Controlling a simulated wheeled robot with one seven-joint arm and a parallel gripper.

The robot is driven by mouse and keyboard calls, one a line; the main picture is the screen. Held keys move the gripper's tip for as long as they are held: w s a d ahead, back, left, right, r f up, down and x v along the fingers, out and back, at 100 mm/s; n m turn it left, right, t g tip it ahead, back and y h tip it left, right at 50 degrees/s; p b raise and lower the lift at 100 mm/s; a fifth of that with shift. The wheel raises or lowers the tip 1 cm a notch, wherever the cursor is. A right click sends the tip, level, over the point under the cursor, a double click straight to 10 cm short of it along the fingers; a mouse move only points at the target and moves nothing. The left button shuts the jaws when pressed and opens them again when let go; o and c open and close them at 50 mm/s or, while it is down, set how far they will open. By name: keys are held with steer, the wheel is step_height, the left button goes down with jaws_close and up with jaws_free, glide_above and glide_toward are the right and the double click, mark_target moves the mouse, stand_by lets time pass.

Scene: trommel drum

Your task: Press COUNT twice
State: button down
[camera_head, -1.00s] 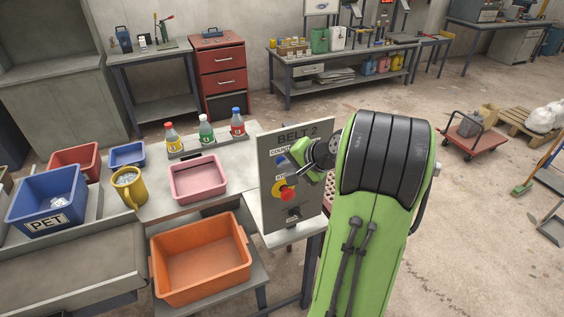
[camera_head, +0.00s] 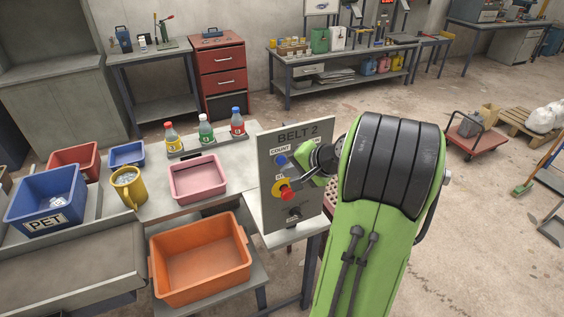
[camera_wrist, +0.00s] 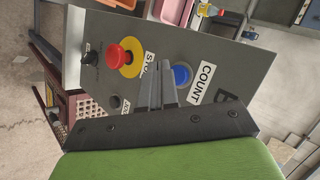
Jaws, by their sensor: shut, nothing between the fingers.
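The grey BELT 2 panel (camera_head: 300,140) stands upright on the bench end. Its blue button (camera_head: 281,160) sits under the COUNT label (camera_head: 280,150). In the wrist view the blue button (camera_wrist: 181,75) lies just right of my fingers, between them and the COUNT label (camera_wrist: 203,82). My gripper (camera_wrist: 157,72) is shut and empty, its fingers over the panel between the STOP label and the blue button. They hide part of the panel, and contact with it cannot be told. In the head view my arm partly covers the panel's right side.
A red mushroom stop button (camera_head: 287,193) on a yellow ring sits below the blue button, also seen in the wrist view. A black knob (camera_head: 294,213) is lower on the panel. An orange crate (camera_head: 200,262) and a pink tray (camera_head: 198,180) are to the left.

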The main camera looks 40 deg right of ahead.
steer(key=s, duration=0.2)
steer(key=s+a+b, duration=0.1)
steer(key=s, duration=0.1)
steer(key=shift+s+a, duration=0.2)
steer(key=shift+s, duration=0.1)
stand_by(0.6)
steer(key=s+a+r+n+g, duration=0.15)
steer(key=a+n, duration=0.25)
steer(key=a, duration=0.4)
steer(key=a+r+n+g, duration=0.15)
steer(key=a+n, duration=0.25)
steer(key=a, duration=0.4)
steer(key=s+a+n+g+h, duration=0.1)
steer(key=s+a+n, duration=0.5)
steer(key=s, duration=0.6)
steer(key=shift+a, duration=0.35)
steer(key=shift+f, duration=0.1)
